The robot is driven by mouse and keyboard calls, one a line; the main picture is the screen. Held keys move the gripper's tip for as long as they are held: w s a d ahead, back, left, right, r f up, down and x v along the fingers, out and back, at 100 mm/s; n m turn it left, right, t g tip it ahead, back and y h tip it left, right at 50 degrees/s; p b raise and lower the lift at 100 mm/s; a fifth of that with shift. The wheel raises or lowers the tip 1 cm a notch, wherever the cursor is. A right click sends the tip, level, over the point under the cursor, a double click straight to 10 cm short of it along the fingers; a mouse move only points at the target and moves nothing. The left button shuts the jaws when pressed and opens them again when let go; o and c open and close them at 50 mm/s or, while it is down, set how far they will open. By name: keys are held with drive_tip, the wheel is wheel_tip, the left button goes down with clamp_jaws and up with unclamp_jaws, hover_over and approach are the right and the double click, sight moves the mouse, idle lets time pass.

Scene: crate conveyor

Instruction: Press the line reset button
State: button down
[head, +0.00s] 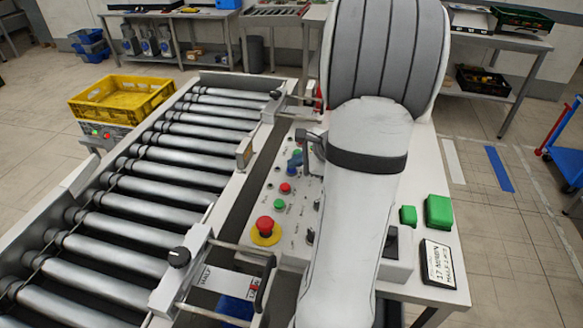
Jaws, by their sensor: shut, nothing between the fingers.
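The white control panel (258,202) carries several buttons and knobs beside the roller conveyor. A blue button (294,160) sits toward the far part, close to a green one (297,152). A red button (285,188) and another green button (279,204) are nearer. The labels are too small to read, so I cannot tell which is line reset. My gripper (309,160) shows as a dark grey piece left of my arm, shut and empty, just right of the blue button. I cannot tell whether it touches the panel. My arm hides the panel's middle.
A red mushroom button on a yellow base (265,226) stands near the panel's front left. The roller conveyor (140,185) runs along the left, with a yellow crate (122,90) beyond. Green blocks (439,212) and a black-framed sign (438,264) lie right of my arm.

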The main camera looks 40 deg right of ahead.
sight(296, 170)
drive_tip(key=shift+r+p, duration=0.45)
drive_tip(key=shift+r, duration=0.35)
drive_tip(key=shift+r, duration=0.1)
wheel_tip(296, 170, up, 5)
drive_tip(key=p, duration=0.3)
drive_tip(key=shift+p, duration=0.35)
idle(0.4)
